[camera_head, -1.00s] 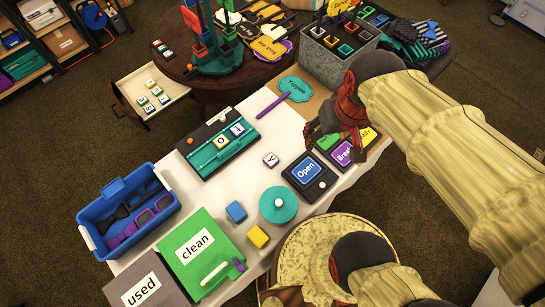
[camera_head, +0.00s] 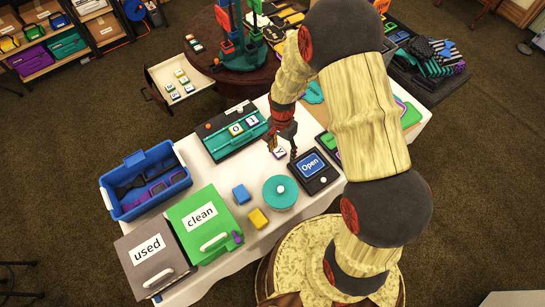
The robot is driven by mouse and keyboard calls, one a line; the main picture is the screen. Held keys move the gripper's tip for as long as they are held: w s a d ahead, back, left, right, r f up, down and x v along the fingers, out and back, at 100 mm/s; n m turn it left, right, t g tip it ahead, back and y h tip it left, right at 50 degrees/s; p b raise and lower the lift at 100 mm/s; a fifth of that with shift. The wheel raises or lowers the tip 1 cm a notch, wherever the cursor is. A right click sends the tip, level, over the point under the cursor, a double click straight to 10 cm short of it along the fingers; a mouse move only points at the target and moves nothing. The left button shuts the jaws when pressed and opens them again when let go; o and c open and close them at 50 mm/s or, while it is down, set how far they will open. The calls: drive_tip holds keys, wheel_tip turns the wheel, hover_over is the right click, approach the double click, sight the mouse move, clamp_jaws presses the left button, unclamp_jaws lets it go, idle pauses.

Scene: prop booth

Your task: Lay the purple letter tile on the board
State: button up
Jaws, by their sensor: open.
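The letter tile with a white face and purple edge (camera_head: 280,154), marked with what looks like a Y, lies on the white table. My gripper (camera_head: 282,149) is open above it, with a fingertip to either side of the tile in the picture. The fingers hide part of the tile, and I cannot tell whether they touch it. The teal board (camera_head: 224,149) is just left of the gripper and has a few letter tiles standing in its upper part. A dark strip with an orange knob runs along its back.
A blue crate (camera_head: 120,211) stands left, beside the green "clean" box (camera_head: 197,236).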

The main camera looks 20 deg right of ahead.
sight(279, 152)
drive_tip(key=shift+w+a+r+m+t, duration=0.2)
drive_tip(key=shift+w+m, duration=0.15)
drive_tip(key=shift+w, duration=0.25)
drive_tip(key=shift+w+a+r+m+t, duration=0.1)
drive_tip(key=shift+w+m+t, duration=0.1)
drive_tip(key=shift+w+m, duration=0.65)
drive_tip(key=shift+w, duration=0.1)
drive_tip(key=shift+w+f+m, duration=0.1)
drive_tip(key=shift+w+m, duration=0.15)
drive_tip(key=shift+m, duration=0.35)
wheel_tip(279, 152, down, 2)
drive_tip(key=shift+f, duration=0.15)
drive_tip(key=shift+w+d+f+b, duration=0.15)
drive_tip(key=shift+f+b, duration=0.3)
drive_tip(key=shift+f, duration=0.9)
drive_tip(key=shift+w+d+f+b, duration=0.15)
drive_tip(key=shift+f+b, duration=0.3)
drive_tip(key=shift+f, duration=0.85)
drive_tip(key=shift+c, duration=1)
drive_tip(key=c, duration=0.9)
drive_tip(key=shift+r, duration=0.1)
drive_tip(key=shift+c, duration=0.2)
